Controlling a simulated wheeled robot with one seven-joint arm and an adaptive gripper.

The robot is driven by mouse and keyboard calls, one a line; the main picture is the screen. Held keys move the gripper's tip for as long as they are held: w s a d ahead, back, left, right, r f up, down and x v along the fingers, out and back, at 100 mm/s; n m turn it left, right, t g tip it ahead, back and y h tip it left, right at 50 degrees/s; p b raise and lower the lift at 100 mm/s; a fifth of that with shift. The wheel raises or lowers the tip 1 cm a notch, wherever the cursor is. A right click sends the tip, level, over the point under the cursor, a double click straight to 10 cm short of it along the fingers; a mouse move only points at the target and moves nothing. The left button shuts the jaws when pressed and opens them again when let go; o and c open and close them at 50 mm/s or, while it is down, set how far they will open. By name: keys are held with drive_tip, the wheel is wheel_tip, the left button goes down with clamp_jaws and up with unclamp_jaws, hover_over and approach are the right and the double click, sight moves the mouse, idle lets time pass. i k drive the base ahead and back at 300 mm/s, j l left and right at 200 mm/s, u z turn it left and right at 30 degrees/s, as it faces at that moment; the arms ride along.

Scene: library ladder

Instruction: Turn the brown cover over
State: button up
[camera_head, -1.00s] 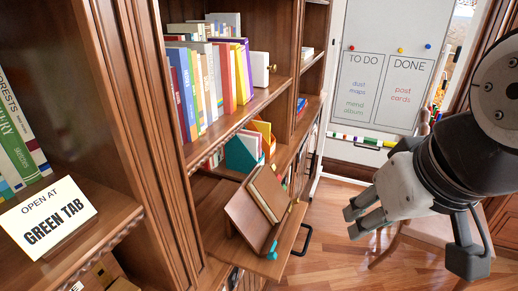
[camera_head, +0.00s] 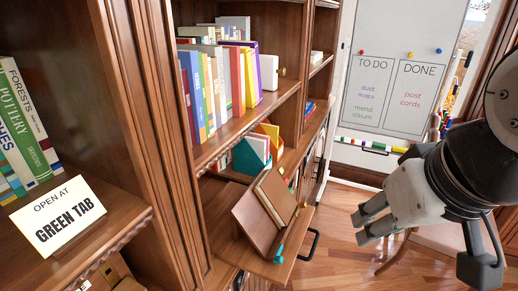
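A brown book-like thing with a brown cover (camera_head: 257,222) leans tilted on a pull-out wooden shelf (camera_head: 266,267). A second brown panel with a pale page edge (camera_head: 275,198) lies against the cover's right side. A small teal tab (camera_head: 278,254) shows at its lower right. My gripper (camera_head: 361,228) is at the right, over the floor, apart from the cover. Its two fingers are spread with a gap between them, and nothing is seen in it.
A card reading "OPEN AT GREEN TAB" (camera_head: 57,214) stands on the left shelf. Books (camera_head: 215,90) fill the middle bookcase. Teal and orange folders (camera_head: 252,153) stand behind the cover. A dark handle (camera_head: 309,245) projects from the pull-out shelf. A whiteboard (camera_head: 394,85) stands behind; floor between is clear.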

sight(274, 189)
drive_tip(key=i+l+z, duration=0.2)
drive_tip(key=i, duration=0.25)
drive_tip(key=i+l+z, duration=0.15)
drive_tip(key=i+l, duration=0.15)
drive_tip(key=i, duration=0.15)
